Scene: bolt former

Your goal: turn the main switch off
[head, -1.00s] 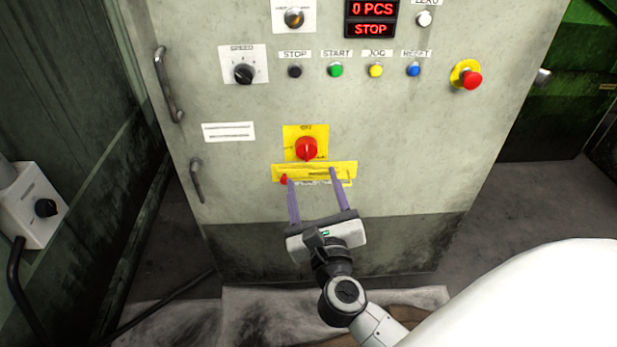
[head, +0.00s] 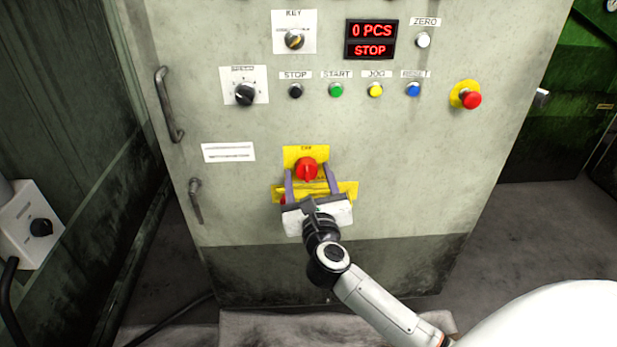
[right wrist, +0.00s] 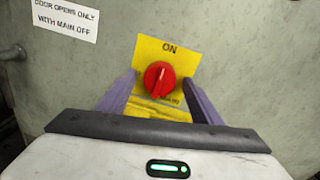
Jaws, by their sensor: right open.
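The main switch is a red rotary knob (head: 307,169) on a yellow plate (head: 291,154) on the front of the grey cabinet. In the right wrist view the red knob (right wrist: 159,79) has its ridge close to upright, tilted a little, below the word ON. My right gripper (head: 309,178) is open, its two purple fingers on either side of the knob's lower part. In the right wrist view the fingers (right wrist: 159,84) flank the knob with a gap on each side. I cannot tell how far the tips are from the panel. My left gripper is not in view.
Above are a key switch (head: 294,40), a speed knob (head: 244,94), several coloured buttons and a red emergency stop (head: 471,99). A door handle (head: 169,104) and a smaller latch handle (head: 196,200) stick out at left. A yellow label strip (head: 348,189) lies below the switch.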

